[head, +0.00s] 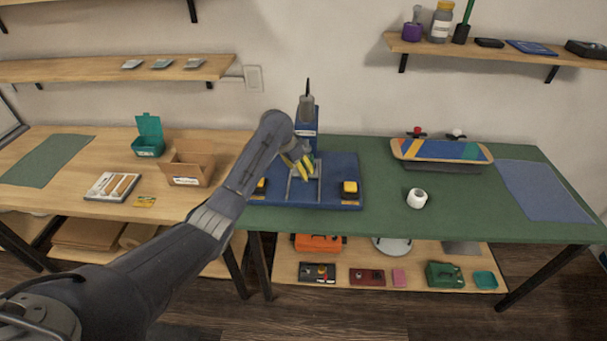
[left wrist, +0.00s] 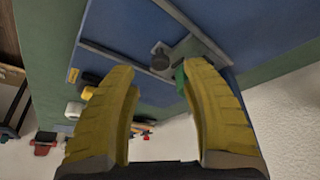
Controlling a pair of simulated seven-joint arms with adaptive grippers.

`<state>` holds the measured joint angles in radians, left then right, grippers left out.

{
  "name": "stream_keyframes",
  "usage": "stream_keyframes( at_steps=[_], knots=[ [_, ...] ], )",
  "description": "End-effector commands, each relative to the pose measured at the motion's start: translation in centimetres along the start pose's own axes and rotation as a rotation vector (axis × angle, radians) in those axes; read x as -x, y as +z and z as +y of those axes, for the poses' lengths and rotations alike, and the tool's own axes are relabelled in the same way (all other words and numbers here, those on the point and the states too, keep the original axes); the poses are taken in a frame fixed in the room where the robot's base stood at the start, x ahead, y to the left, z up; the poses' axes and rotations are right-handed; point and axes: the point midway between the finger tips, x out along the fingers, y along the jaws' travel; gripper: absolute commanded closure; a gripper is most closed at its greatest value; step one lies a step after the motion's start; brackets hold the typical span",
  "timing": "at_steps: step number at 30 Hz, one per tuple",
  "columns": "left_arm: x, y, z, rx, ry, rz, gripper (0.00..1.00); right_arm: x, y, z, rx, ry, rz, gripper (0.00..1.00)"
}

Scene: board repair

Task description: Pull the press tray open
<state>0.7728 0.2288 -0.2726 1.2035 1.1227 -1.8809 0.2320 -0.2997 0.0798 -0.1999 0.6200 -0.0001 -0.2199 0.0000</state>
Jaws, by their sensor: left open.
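The blue press (head: 340,165) stands at the left end of the green bench, with a grey cylinder and black rod on top of its column. Grey rails (head: 318,190) lie on its blue base, but the tray is partly hidden by my arm. My left gripper (head: 302,166) is over the press base, in front of the column. In the left wrist view its yellow fingers (left wrist: 157,76) are spread apart. My right gripper is not in view.
A yellow-topped button box (head: 350,188) sits on the base's right side. A white cup (head: 417,198) and a striped skateboard deck (head: 441,150) stand further right. A cardboard box (head: 190,165) is on the left wooden table. The green bench between press and cup is clear.

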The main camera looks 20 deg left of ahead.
Motion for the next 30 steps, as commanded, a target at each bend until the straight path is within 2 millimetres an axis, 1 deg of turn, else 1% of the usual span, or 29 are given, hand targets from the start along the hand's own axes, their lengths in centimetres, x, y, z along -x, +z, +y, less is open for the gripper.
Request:
stream_keyframes(
  at_steps=[1, 3, 9, 15, 24, 25, 30],
  knots=[
    [-0.8, 0.0, 0.0, 0.002, 0.001, -0.001, 0.53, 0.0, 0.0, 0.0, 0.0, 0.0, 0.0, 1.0],
    [-1.6, 0.1, 0.0, 0.001, 0.0, -0.001, 0.53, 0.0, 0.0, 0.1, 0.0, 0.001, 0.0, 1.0],
    [-3.4, 0.0, 0.0, 0.0, 0.001, 0.0, 0.53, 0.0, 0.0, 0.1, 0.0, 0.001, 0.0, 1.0],
    [-4.1, 0.0, 0.0, -0.001, -0.001, 0.0, 0.53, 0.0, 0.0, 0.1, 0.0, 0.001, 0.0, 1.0],
    [-4.2, 0.0, 0.0, -0.001, -0.001, 0.001, 0.53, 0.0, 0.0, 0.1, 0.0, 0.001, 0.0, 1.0],
    [-4.2, 0.0, 0.0, -0.001, -0.001, 0.001, 0.52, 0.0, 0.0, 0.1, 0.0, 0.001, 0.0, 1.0],
    [-4.2, 0.0, 0.0, 0.0, -0.001, 0.001, 0.72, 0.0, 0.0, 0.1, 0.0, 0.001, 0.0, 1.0]
  ],
)
